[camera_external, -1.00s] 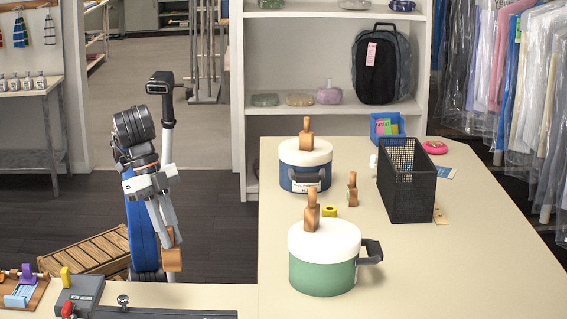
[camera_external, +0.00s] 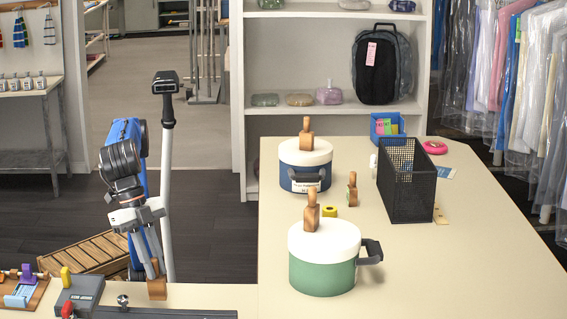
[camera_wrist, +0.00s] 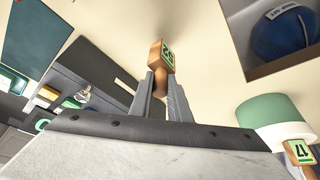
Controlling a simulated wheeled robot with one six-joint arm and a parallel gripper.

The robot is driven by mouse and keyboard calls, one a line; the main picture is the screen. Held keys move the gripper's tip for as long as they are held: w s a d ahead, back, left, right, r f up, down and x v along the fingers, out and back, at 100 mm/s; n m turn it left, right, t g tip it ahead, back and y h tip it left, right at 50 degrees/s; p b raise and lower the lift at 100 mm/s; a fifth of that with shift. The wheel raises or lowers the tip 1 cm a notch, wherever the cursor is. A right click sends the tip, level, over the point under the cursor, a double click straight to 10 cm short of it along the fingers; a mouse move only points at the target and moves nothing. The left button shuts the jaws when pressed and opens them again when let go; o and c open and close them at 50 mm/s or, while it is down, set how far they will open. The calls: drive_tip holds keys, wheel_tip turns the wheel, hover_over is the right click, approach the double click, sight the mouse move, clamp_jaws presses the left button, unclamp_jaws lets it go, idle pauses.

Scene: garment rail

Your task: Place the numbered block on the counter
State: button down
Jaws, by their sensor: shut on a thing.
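My gripper (camera_external: 154,274) points down at the back edge of the near counter (camera_external: 205,295). It is shut on a wooden numbered block (camera_external: 157,290), whose lower end overlaps the counter top in the external view; I cannot tell whether it touches.
Similar wooden pieces stand on the green pot (camera_external: 322,275), the blue pot (camera_external: 304,179) and the counter (camera_external: 352,190). A black mesh basket (camera_external: 408,185) stands behind. A dark box (camera_external: 80,294) and tool board lie at left. Bare counter lies around the block.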

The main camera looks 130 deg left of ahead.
drive_tip(key=shift+f, duration=1.6)
drive_tip(key=shift+f, duration=0.15)
drive_tip(key=c, duration=1.7)
unclamp_jaws()
drive_tip(key=shift+o, duration=0.2)
drive_tip(key=v, duration=1.2)
drive_tip(key=shift+a, duration=0.1)
